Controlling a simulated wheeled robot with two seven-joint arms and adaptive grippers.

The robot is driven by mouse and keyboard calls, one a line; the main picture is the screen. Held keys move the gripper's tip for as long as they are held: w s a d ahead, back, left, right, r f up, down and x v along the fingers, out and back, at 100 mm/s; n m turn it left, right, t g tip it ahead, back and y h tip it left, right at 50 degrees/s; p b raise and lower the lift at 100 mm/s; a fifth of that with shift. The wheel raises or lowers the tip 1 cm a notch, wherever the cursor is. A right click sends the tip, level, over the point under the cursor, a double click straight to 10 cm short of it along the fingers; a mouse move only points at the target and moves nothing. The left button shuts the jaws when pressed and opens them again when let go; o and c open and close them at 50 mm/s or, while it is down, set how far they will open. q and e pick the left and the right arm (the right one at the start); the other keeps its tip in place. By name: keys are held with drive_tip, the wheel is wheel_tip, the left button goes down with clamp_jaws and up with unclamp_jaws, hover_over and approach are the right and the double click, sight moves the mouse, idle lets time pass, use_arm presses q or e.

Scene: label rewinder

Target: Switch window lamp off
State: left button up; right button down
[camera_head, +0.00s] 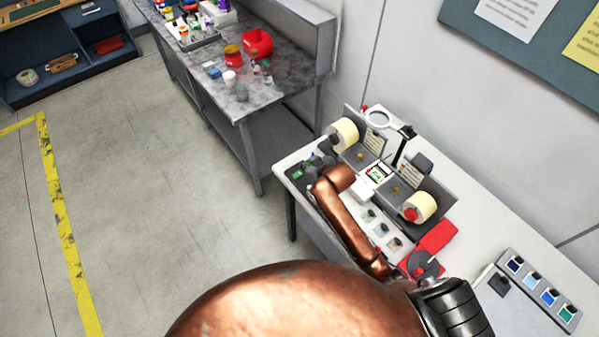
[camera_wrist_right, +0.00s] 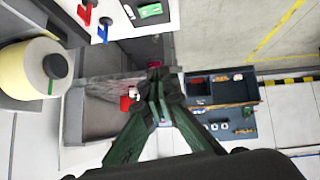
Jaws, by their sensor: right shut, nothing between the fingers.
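The label rewinder (camera_head: 352,158) stands on the white table, with a cream label roll (camera_head: 344,134) at its far end and another (camera_head: 420,207) at its near end. A bright window (camera_head: 378,172) with a green label sits between them; I cannot tell which control switches its lamp. A red lever (camera_wrist_right: 85,12) and a blue lever (camera_wrist_right: 104,28) show in the right wrist view. My right gripper (camera_head: 313,163) is at the rewinder's far left end, partly hidden by my copper arm. In the wrist view its dark green fingers (camera_wrist_right: 157,76) are shut and empty. My left gripper is out of view.
A round magnifier (camera_head: 380,119) stands above the rewinder. A red pad (camera_head: 439,236) and a panel of coloured squares (camera_head: 541,290) lie at the near end. A grey bench (camera_head: 190,70) with a red bin (camera_head: 257,43) stands at the back. The floor at left is clear.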

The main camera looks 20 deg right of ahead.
drive_tip(key=shift+s+d+f+g, duration=0.3)
drive_tip(key=shift+s+d+f, duration=0.65)
drive_tip(key=shift+f, duration=0.25)
drive_tip(key=shift+w, duration=0.15)
drive_tip(key=p, duration=0.1)
hover_over(298, 172)
drive_tip(key=s, duration=0.3)
drive_tip(key=f, duration=0.6)
drive_tip(key=shift+s+d+f, duration=0.15)
drive_tip(key=shift+d+f, duration=0.05)
drive_tip(key=shift+f, duration=0.1)
drive_tip(key=f, duration=0.1)
drive_tip(key=f+p, duration=0.1)
drive_tip(key=f, duration=0.1)
drive_tip(key=shift+w+d+f, duration=0.15)
drive_tip(key=shift+w, duration=0.05)
drive_tip(key=shift+f, duration=0.5)
